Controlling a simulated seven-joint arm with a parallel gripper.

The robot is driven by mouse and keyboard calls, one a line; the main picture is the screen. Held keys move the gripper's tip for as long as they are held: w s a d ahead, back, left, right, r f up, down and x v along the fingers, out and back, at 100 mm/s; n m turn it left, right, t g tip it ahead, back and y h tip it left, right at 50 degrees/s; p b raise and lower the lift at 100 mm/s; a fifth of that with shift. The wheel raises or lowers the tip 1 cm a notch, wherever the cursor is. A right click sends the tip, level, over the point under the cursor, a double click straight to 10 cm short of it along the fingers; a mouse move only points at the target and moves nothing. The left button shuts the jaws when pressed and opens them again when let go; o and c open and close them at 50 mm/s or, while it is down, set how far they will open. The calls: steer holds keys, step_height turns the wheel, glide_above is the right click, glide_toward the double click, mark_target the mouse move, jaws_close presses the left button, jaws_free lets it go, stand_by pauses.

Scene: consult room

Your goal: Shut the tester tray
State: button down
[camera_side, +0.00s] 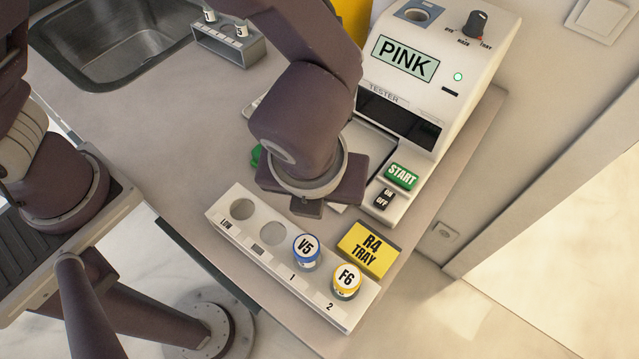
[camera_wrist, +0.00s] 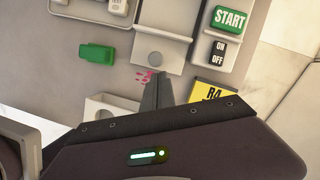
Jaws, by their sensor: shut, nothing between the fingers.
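The white tester (camera_side: 445,60) stands at the upper right in the side view, its display reading PINK. Its pale tray (camera_side: 375,143) sticks out below the dark slot, partly hidden by my arm. In the wrist view the tray (camera_wrist: 172,52) lies ahead of the fingers, with a round spot near its front part. My gripper (camera_side: 308,209) is shut and empty, pointing down in front of the tray. In the wrist view my gripper's fingertips (camera_wrist: 158,76) are close to the tray's front edge; I cannot tell whether they touch it.
A white rack (camera_side: 225,222) holds vials V5 (camera_side: 306,250) and F6 (camera_side: 346,281) close in front. A yellow R4 TRAY block (camera_side: 368,248), the START button (camera_side: 402,176) and ON/OFF switch (camera_side: 384,198) lie to the right. A green object (camera_wrist: 97,53) lies left of the tray.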

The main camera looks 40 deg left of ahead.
steer(key=shift+w+a, duration=0.15)
steer(key=shift+w, duration=0.15)
glide_above(361, 151)
steer(key=s+d, duration=0.1)
steer(key=s, duration=0.2)
steer(key=shift+w, duration=0.65)
steer(key=shift+a, duration=0.1)
